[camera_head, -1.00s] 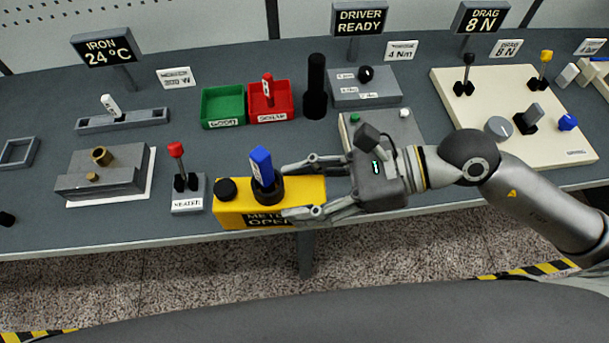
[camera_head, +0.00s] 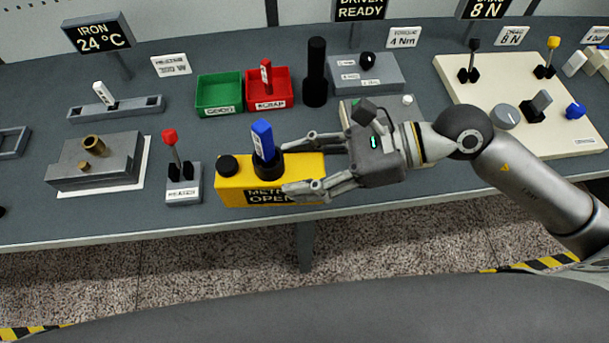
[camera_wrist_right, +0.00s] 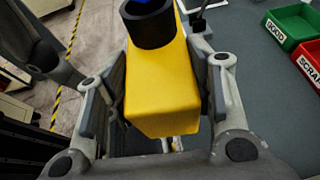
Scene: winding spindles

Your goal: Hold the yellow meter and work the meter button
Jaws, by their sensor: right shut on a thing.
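The yellow meter (camera_head: 228,186) sits at the front edge of the grey bench, with a label whose readable words are "METER" and "OPEN". A black round button (camera_head: 228,165) is on its left top. A blue piece (camera_head: 262,138) stands upright in a black socket (camera_head: 267,165) on its top. My right gripper (camera_head: 294,167) reaches in from the right and is shut on the meter's right end. In the right wrist view the yellow body (camera_wrist_right: 160,90) lies between both finger pads. My left gripper is not in view.
A red-knobbed heater lever (camera_head: 171,138) stands left of the meter. Green (camera_head: 220,95) and red (camera_head: 269,90) bins and a black cylinder (camera_head: 316,72) stand behind it. A cream panel (camera_head: 470,95) with levers is at the right. Floor shows beyond the bench's front edge.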

